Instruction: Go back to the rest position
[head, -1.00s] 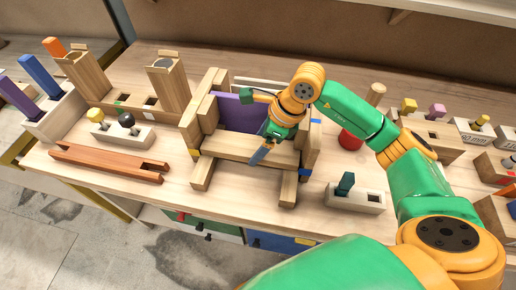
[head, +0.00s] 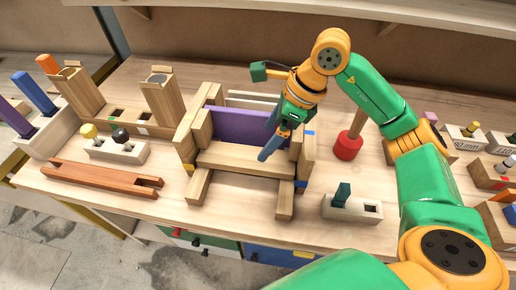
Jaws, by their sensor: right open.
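My right gripper (head: 272,146) is open, pointing down over the right part of a wooden frame assembly (head: 240,160) on the workbench. A purple panel (head: 236,126) stands in the assembly behind the front crosspiece, partly hidden by my gripper. The lower part of the gripper overlaps the panel in the picture; I cannot tell if they touch. I see nothing held in its jaws. My left gripper is not in view.
A red-brown slotted bar (head: 100,178) lies at the front left of the bench (head: 120,205). A block with yellow and black knobs (head: 118,151) is behind it. A red-based mallet (head: 348,146) and a block with a green peg (head: 352,207) are right of the assembly.

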